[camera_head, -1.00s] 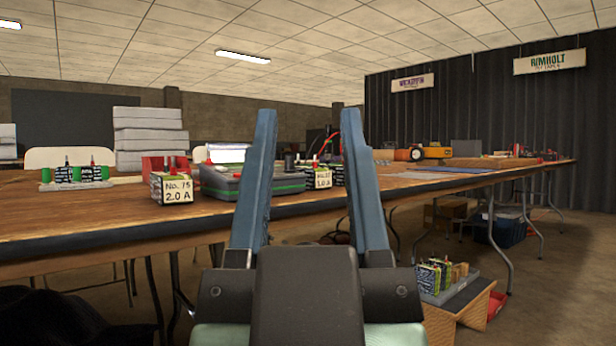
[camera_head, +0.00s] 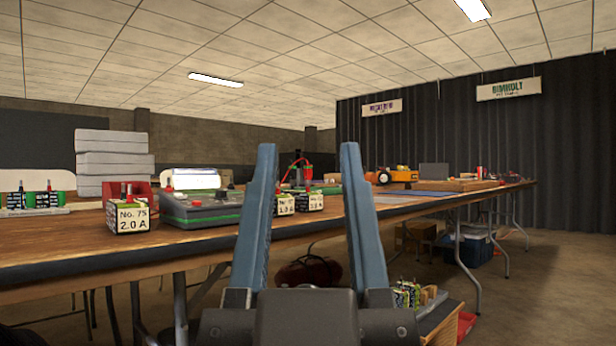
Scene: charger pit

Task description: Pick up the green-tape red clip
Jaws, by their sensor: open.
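My gripper (camera_head: 308,150) is open and empty, its two blue fingers pointing up and apart in the middle of the view. Beyond the fingers, on the long wooden table (camera_head: 100,262), small red and green shapes with thin leads stand near a second labelled battery block (camera_head: 311,201). One red piece (camera_head: 307,173) shows between the fingers, and it may be a clip. I cannot tell whether it bears green tape. A grey charger (camera_head: 205,208) with a green stripe and lit screen stands to its left. The left finger hides part of this group.
A battery rack (camera_head: 33,202) is at far left. A yellow-orange toy car (camera_head: 398,174) is further right. A low bench (camera_head: 440,322) with batteries stands below right.

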